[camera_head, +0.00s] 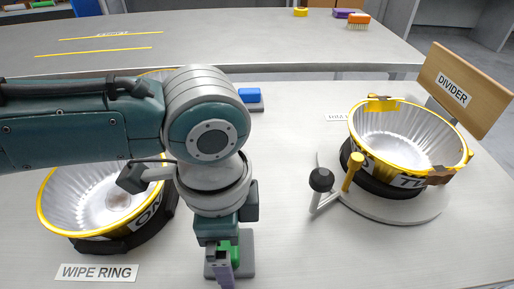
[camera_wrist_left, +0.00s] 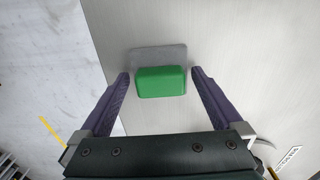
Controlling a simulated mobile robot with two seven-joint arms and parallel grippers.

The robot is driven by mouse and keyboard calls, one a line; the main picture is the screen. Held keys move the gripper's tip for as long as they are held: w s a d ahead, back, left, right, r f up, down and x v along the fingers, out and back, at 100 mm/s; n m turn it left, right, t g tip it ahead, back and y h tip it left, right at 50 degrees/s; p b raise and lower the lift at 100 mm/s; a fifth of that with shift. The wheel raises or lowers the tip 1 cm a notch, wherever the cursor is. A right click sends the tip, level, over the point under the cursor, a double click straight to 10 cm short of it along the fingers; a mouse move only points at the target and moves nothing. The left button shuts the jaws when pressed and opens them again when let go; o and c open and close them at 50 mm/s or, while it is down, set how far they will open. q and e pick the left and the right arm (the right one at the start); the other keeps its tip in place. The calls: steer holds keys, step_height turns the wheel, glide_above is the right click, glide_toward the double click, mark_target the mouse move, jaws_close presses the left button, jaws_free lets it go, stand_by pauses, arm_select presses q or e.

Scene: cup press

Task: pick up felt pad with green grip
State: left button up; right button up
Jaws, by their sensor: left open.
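The felt pad (camera_wrist_left: 158,54) is a flat grey rectangle lying on the table, with a green grip (camera_wrist_left: 161,82) on top. My left gripper (camera_wrist_left: 159,76) is open, with its purple fingers on either side of the green grip and a gap at each side. In the head view, the pad (camera_head: 248,262) is at the bottom centre, and its green grip (camera_head: 224,250) is partly hidden by my left gripper (camera_head: 226,272), which points down over it. My right gripper is not in view.
A metal bowl with a yellow rim (camera_head: 60,212) stands at the left, behind the WIPE RING label (camera_head: 96,272). Another such bowl (camera_head: 408,130) sits on a round base with levers at the right, by a wooden DIVIDER board (camera_head: 466,88). A blue-gripped pad (camera_head: 249,96) lies behind my arm.

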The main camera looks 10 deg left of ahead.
arm_select(q)
steer(key=c, duration=1.2)
steer(key=shift+c, duration=0.2)
steer(key=shift+r, duration=0.2)
step_height(320, 180, up, 20)
steer(key=p, duration=0.5)
steer(key=shift+p, duration=0.3)
steer(key=shift+f, duration=0.15)
